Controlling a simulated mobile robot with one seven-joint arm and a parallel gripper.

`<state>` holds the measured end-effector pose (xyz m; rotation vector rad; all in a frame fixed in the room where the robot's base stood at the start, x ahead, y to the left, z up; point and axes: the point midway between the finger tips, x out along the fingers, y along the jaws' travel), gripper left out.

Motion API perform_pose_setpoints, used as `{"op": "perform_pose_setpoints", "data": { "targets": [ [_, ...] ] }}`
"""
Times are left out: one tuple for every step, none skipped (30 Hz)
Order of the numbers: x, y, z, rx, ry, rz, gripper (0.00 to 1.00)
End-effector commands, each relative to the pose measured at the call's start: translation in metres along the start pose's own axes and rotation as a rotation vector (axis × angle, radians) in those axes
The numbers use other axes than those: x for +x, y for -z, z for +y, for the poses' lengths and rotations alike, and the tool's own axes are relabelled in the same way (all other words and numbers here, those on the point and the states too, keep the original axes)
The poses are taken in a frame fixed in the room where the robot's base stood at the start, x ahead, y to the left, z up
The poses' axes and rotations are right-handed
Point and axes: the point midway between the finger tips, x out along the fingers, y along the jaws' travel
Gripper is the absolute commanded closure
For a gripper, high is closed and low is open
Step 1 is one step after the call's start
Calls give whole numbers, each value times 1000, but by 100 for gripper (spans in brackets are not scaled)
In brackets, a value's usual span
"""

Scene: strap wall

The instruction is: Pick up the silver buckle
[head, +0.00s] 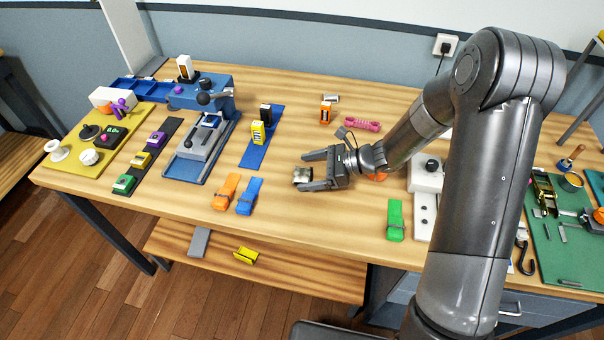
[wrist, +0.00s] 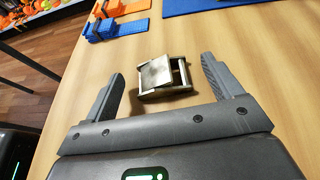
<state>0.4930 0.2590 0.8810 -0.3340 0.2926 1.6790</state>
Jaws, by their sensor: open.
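The silver buckle (wrist: 162,77) lies on the wooden table between the two open fingers in the wrist view. It is a metal frame with a flat plate. It sits nearer the tips than the palm, with a gap to each finger. In the head view the buckle (head: 302,174) shows at the mouth of my gripper (head: 312,170), near the middle of the table. My gripper also shows in the wrist view (wrist: 158,80), open and holding nothing. The fingers are low over the table; I cannot tell whether they touch it.
Orange (head: 226,191) and blue (head: 249,196) folded straps lie left of the buckle. A green strap (head: 395,220) lies to the right. A blue mat (head: 262,138) with upright buckles stands behind on the left. A pink part (head: 361,124) is behind my gripper. The wood around the buckle is clear.

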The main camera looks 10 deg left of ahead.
Motion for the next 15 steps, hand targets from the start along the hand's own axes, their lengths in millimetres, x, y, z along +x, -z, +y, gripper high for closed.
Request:
{"op": "perform_pose_setpoints", "data": {
  "targets": [
    [10, 0, 1, 1, -4, -1, 15],
    [14, 0, 1, 1, -4, -1, 15],
    [18, 0, 1, 0, -3, -1, 15],
    [21, 0, 0, 0, -2, -1, 15],
    [23, 0, 0, 0, -1, 0, 15],
    [24, 0, 0, -1, -1, 0, 15],
    [24, 0, 0, -1, 0, 0, 15],
    [23, 0, 0, -1, 0, 0, 15],
    [23, 0, 0, -1, 0, 0, 15],
    [23, 0, 0, -1, 0, 0, 15],
    [23, 0, 0, -1, 0, 0, 15],
    [23, 0, 0, -1, 0, 0, 19],
    [23, 0, 0, -1, 0, 0, 21],
    [23, 0, 0, -1, 0, 0, 24],
    [23, 0, 0, 0, 0, 0, 27]
  ]
}}
